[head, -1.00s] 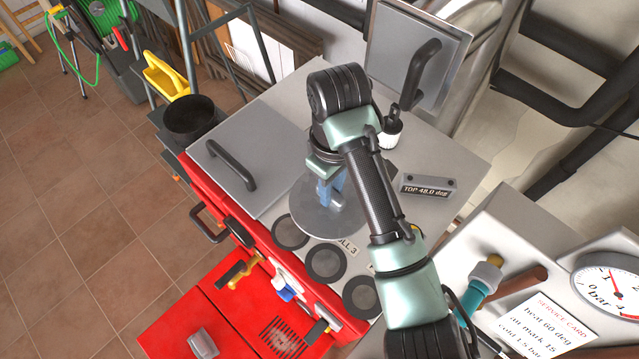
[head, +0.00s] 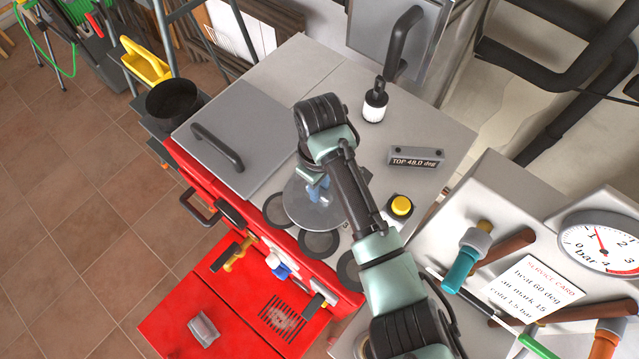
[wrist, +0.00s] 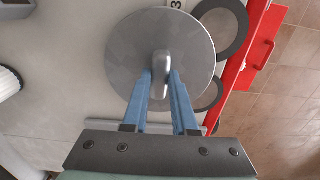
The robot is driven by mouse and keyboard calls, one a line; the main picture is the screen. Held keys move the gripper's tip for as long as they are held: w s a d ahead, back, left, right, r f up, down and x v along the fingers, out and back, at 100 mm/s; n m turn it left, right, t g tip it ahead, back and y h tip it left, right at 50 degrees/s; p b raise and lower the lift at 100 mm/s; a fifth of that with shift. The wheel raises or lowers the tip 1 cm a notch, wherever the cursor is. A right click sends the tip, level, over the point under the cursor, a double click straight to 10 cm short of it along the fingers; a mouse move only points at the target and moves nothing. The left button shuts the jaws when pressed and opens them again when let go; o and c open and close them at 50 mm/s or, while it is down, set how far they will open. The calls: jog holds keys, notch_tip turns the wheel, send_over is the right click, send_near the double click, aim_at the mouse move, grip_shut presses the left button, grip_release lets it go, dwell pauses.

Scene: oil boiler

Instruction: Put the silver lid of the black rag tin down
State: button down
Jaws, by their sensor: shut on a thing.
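The silver lid (head: 300,208) is a round flat disc with a knob in the middle. My gripper (head: 317,188) is shut on this knob. In the wrist view the lid (wrist: 130,45) lies flat across the picture, with the blue fingers of my gripper (wrist: 161,78) on both sides of the knob. The lid is over the boiler's pale top, partly covering the dark rings near the front edge. I cannot tell whether it touches the surface. The black rag tin (head: 174,106) appears to be the open dark pot left of the boiler.
A grey hatch with a dark handle (head: 218,148) lies left of the lid. Bare top lies behind my arm.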

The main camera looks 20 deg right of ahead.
jog(key=shift+f, duration=0.1)
jog(key=c, duration=0.7)
grip_release()
notch_tip(320, 180, up, 12)
jog(key=p, duration=0.1)
jog(key=shift+r+p, duration=0.2)
jog(key=shift+p, duration=0.2)
